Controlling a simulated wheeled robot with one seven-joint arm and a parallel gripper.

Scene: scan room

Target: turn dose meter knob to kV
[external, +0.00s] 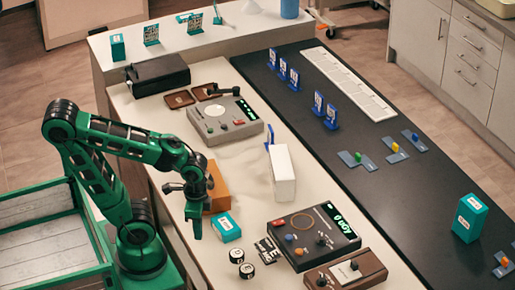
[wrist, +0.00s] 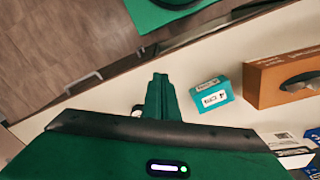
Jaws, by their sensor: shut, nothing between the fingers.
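The dose meter (external: 300,258) is a dark box with a lit green display reading "0 uGy" (external: 340,219), at the front right of the pale bench. Which setting any knob points to is too small to read. The dose meter does not show in the wrist view. My gripper (external: 194,236) points down near the bench's left edge, left of the meter and apart from it. In the wrist view its fingers (wrist: 159,77) are shut and empty.
A teal "4 cm" box (wrist: 211,95) and an orange-brown box (wrist: 284,82) stand close right of my gripper. Two small round tins (external: 237,256) and a card (external: 268,250) lie before the meter. A white box (external: 284,172) stands behind it; a brown knobbed unit (external: 345,272) is beside it.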

